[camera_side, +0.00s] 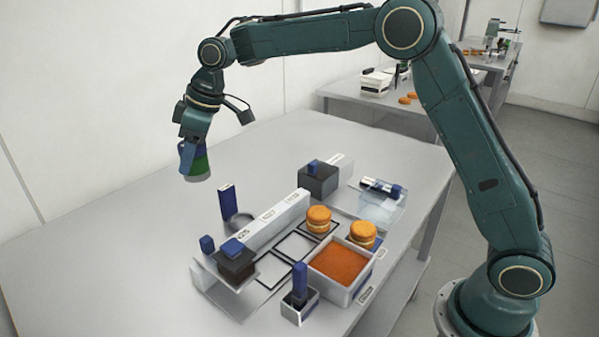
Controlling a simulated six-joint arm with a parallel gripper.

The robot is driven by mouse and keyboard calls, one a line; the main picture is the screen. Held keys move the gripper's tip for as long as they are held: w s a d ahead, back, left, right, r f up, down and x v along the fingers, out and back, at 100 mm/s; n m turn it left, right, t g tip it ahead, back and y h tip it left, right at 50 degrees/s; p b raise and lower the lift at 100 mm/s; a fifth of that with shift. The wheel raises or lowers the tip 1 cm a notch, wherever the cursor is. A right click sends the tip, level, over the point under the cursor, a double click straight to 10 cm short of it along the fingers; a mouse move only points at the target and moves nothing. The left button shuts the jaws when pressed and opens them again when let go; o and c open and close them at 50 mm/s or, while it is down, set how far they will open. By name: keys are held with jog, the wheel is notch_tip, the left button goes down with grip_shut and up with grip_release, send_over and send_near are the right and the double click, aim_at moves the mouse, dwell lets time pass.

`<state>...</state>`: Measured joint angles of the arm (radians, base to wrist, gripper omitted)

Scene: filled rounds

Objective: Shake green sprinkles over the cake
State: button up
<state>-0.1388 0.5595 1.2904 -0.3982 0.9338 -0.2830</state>
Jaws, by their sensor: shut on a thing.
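My gripper (192,143) is at the left, high above the table and pointing down. It is shut on a green shaker (201,165) with a grey lower end and a blue part on its left side. The shaker hangs slightly tilted, well clear of the table. No sprinkles are seen falling. Two round golden cakes, which look like filled rounds, stand to the right and lower: one cake (318,219) behind the orange-filled bin and another cake (362,235) at the bin's far right corner. My gripper is far from both. No green shows on the cakes.
A white bin (346,290) holds orange-brown crumbs. Beside it are dark-framed empty squares (297,246), a white labelled rail (262,222), a dark box (318,180) and several blue-handled tools (229,202). The table's left part (100,240) is free.

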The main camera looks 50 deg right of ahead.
jog(key=shift+d, duration=0.1)
dwell(0.5)
jog(key=s+d+f+n+g+y, duration=0.1)
jog(key=s+d+f+n, duration=0.1)
jog(key=s+d, duration=0.75)
jog(key=s+d+f+n, duration=0.2)
jog(key=s+d, duration=0.6)
jog(key=d, duration=0.3)
jog(key=s+d+f+n+g, duration=0.1)
jog(key=s+n, duration=0.1)
jog(key=s, duration=0.8)
jog(key=shift+s+d+f, duration=0.2)
jog(key=shift+d+f, duration=0.05)
jog(key=shift+d, duration=0.15)
jog(key=shift+f, duration=0.15)
jog(key=shift+f, duration=2.55)
jog(key=shift+a, duration=0.5)
